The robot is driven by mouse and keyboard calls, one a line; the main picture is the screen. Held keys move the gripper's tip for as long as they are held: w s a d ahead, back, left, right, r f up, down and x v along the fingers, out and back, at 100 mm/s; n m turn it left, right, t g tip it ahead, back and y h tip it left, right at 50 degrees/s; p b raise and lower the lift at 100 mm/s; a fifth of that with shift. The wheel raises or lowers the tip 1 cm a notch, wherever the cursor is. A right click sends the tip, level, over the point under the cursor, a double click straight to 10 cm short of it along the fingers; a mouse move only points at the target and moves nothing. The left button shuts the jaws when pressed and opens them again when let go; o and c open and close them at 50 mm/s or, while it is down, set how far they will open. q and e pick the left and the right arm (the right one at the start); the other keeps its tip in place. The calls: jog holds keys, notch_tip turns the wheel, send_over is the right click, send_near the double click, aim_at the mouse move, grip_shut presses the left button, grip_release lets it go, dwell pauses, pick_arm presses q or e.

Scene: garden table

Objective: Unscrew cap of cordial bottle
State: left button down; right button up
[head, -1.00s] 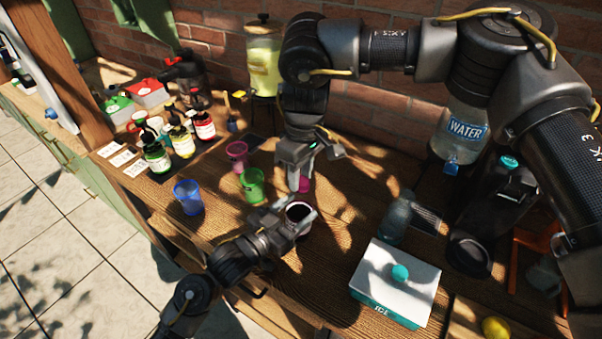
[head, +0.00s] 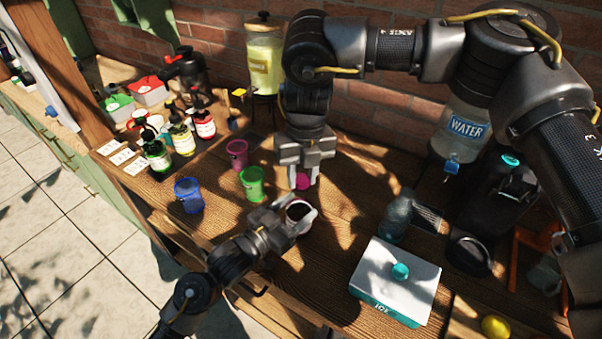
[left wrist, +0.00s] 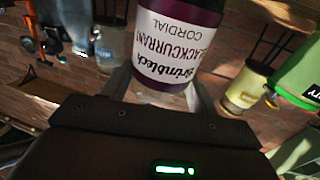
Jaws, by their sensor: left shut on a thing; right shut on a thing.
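The cordial bottle (head: 298,211) is dark purple. The left wrist view shows its white blackcurrant cordial label (left wrist: 176,44) upside down, between the fingers. My left gripper (head: 297,219) is shut around the bottle's body. My right gripper (head: 302,182) is just above the bottle in the head view, fingers pointing down, shut on a small magenta piece that looks like the cap (head: 303,182). The bottle's neck is too small and shaded to see, so I cannot tell whether the cap is on the bottle or apart from it.
A blue cup (head: 188,196), a green cup (head: 252,185) and a magenta cup (head: 237,154) stand to the left. Several syrup bottles are behind them. To the right are a white ice box (head: 395,282), a clear bottle (head: 397,217) and a water jar (head: 465,130).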

pick_arm(q)
jog(key=shift+f, duration=0.45)
pick_arm(e)
jog(key=n, duration=0.5)
jog(key=shift+s+a, duration=0.1)
jog(key=shift+s, duration=0.1)
jog(key=n, duration=0.5)
pick_arm(q)
jog(key=shift+r, duration=0.1)
pick_arm(e)
jog(key=n, duration=0.5)
jog(key=shift+w+d, duration=0.1)
jog(key=shift+d, duration=0.1)
pick_arm(q)
jog(key=shift+w+a, duration=0.1)
pick_arm(e)
jog(key=n, duration=0.6)
jog(key=shift+w+d+n, duration=0.15)
jog(key=shift+n, duration=0.15)
